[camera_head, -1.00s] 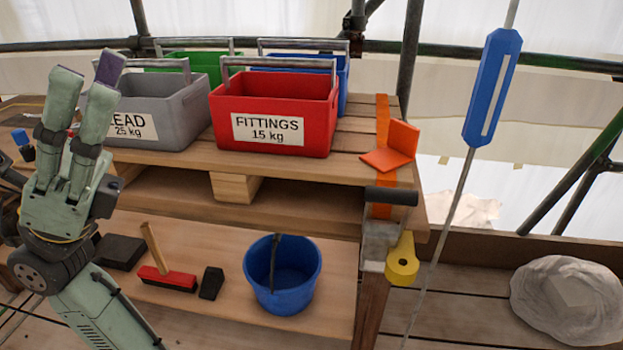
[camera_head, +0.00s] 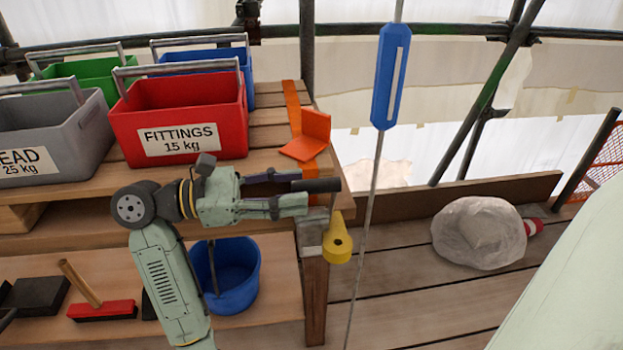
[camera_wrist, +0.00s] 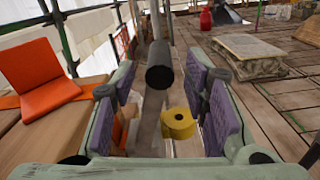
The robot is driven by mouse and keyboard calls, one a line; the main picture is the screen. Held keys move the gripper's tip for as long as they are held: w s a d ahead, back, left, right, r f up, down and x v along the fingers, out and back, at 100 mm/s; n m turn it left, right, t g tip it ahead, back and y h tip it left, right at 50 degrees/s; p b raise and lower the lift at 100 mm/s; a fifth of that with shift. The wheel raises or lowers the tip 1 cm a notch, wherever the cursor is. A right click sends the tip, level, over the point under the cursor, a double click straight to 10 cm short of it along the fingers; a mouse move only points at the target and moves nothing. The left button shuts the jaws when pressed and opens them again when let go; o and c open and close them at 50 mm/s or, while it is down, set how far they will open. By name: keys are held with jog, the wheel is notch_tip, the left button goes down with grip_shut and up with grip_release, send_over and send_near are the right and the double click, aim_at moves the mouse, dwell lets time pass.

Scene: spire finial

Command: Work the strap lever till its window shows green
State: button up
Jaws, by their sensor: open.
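The strap lever's black round handle (camera_head: 318,185) sticks out at the right front corner of the upper wooden platform, above a grey metal body (camera_head: 311,232). An orange strap (camera_head: 292,95) runs over the platform towards it. A yellow piece with a hole (camera_head: 338,243) hangs beside the body. My gripper (camera_head: 296,190) is open at the handle's left, pointing right. In the wrist view the handle's end (camera_wrist: 160,77) appears between the spread fingers, with the yellow piece (camera_wrist: 178,123) below it. I cannot tell whether the fingers touch the handle. No window colour is visible.
An orange corner piece (camera_head: 308,137) stands on the strap. A red FITTINGS crate (camera_head: 180,95) and other crates stand behind my arm. A blue bucket (camera_head: 228,275) is below. A thin rod with a blue holder (camera_head: 391,75) rises right of the lever. A wrapped bundle (camera_head: 478,233) lies farther right.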

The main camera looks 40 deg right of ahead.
aim_at(312, 188)
jog(key=shift+p+x, duration=0.35)
jog(key=shift+x, duration=1.65)
jog(key=shift+c, duration=0.2)
grip_shut()
